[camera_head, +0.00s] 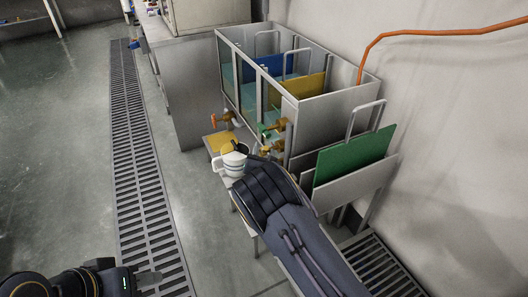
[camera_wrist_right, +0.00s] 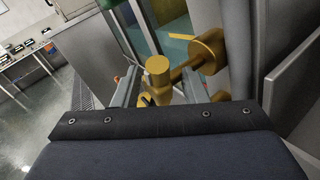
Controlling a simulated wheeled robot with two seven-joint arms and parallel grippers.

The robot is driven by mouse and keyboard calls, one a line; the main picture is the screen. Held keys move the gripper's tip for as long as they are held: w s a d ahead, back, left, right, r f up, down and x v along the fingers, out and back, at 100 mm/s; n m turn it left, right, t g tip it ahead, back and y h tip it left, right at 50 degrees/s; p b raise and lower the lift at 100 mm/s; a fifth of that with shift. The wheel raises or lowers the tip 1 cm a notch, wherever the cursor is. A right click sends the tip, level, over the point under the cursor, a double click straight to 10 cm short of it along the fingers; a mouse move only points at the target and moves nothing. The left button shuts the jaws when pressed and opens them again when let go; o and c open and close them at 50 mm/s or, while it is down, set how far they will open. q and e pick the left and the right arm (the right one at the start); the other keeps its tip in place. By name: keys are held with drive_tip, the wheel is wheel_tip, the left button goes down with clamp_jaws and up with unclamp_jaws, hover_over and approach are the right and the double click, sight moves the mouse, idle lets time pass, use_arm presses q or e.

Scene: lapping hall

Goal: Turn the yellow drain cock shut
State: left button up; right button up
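The yellow drain cock (camera_wrist_right: 158,68) shows in the right wrist view, with a brass-yellow round fitting (camera_wrist_right: 207,50) joined to it by a short stem. In the head view the cock (camera_head: 265,150) is small and partly covered by my right arm. My right gripper (camera_wrist_right: 158,92) reaches toward it; two grey finger bars show apart on either side of the cock, and the dark wrist housing hides their lower parts. I cannot tell whether they touch it. My left gripper (camera_head: 140,278) is at the bottom left of the head view, far from the cock, its fingers unclear.
A steel tank (camera_head: 340,105) with coloured plates stands by the wall. Cocks with orange (camera_head: 213,120) and green (camera_head: 265,131) handles are close by. A green board (camera_head: 350,155) stands in a rack at right. A floor drain grate (camera_head: 135,170) runs along the open floor.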

clamp_jaws()
drive_tip(key=shift+f+b, duration=0.2)
drive_tip(key=shift+b, duration=0.35)
drive_tip(key=m+t+h+b, duration=0.1)
drive_tip(key=m+t+b, duration=0.1)
drive_tip(key=b, duration=0.3)
drive_tip(key=m+t+b, duration=0.1)
drive_tip(key=t+b, duration=0.1)
drive_tip(key=b, duration=0.4)
drive_tip(key=shift+f+m+t+h, duration=0.2)
drive_tip(key=shift+m+t+h, duration=0.2)
drive_tip(key=shift+r+m+t+h+b, duration=0.25)
drive_tip(key=shift+m+t+h+b, duration=0.25)
drive_tip(key=shift+b, duration=0.35)
drive_tip(key=shift+s, duration=0.1)
unclamp_jaws()
drive_tip(key=shift+r, duration=0.1)
